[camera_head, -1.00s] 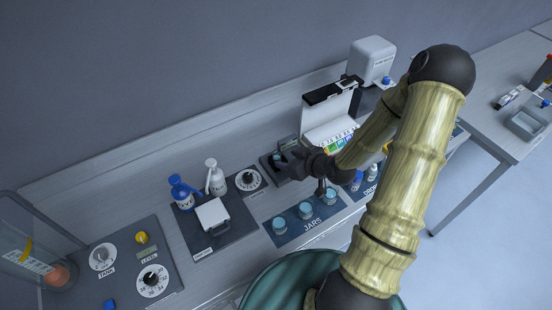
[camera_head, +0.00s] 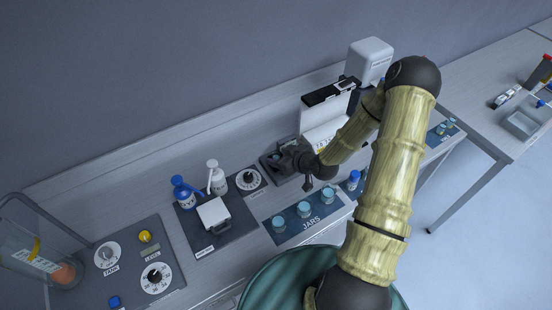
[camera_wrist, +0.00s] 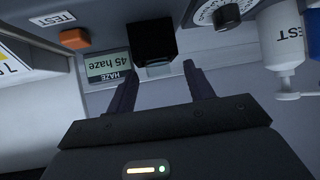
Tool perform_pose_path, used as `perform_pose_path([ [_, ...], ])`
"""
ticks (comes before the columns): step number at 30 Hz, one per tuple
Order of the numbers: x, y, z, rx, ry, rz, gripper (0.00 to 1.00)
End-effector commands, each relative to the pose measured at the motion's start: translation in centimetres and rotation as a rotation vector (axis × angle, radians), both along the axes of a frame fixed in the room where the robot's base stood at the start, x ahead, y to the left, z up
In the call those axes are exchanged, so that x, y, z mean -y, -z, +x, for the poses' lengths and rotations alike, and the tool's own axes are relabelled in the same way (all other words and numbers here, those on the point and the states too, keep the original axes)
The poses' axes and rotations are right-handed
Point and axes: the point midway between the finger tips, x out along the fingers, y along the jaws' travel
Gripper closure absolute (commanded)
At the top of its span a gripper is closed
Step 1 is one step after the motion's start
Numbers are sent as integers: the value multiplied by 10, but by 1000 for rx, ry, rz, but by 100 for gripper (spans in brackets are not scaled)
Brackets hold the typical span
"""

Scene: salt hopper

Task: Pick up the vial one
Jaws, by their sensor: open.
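My gripper (camera_head: 284,158) is open over the dark haze meter (camera_head: 268,164), behind the jars mat. A black block (camera_wrist: 154,42) on the meter lies just beyond the fingertips, beside a display (camera_wrist: 108,66) reading 45 haze. Small vials (camera_head: 441,129) stand on a blue mat at the right; I cannot tell which is vial one.
A white box (camera_head: 318,120) stands close behind. An orange button (camera_wrist: 74,38) is near the left finger.

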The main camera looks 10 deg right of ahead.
Motion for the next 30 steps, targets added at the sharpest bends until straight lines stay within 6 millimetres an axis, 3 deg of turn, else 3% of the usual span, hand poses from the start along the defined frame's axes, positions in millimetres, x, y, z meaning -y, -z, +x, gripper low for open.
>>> perform_pose_path([
  [11,1,0,0,0,2,0,47],
  [19,2,0,0,0,3,0,95],
  [21,2,0,0,0,3,0,99],
  [30,2,-3,0,1,3,0,99],
])
